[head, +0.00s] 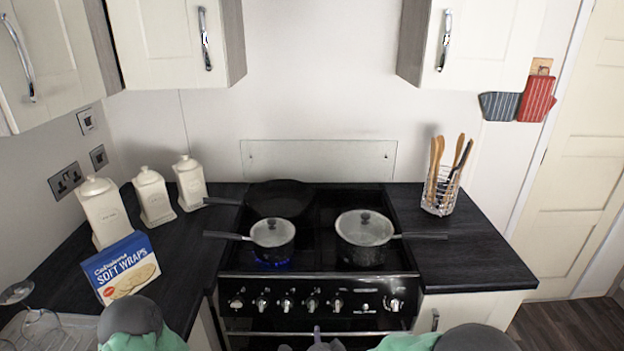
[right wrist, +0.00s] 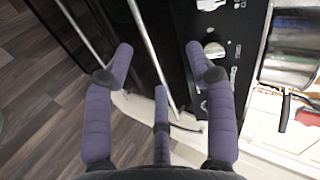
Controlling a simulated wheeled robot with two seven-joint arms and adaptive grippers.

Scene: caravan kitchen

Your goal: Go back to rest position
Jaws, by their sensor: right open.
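My right gripper (right wrist: 159,60) is open and empty in the right wrist view, with its purple-grey fingers spread in front of the cooker. Its fingertips (head: 316,344) just show at the bottom middle of the head view, below the cooker's knobs. My left arm (head: 140,325), grey and green, shows at the bottom left of the head view; its gripper is out of frame.
The cooker (head: 318,290) holds a lidded saucepan (head: 272,236) over a blue flame, another lidded saucepan (head: 364,232) and a frying pan (head: 280,200). A wraps box (head: 122,268), canisters (head: 152,196) and a utensil holder (head: 439,196) stand on the worktops.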

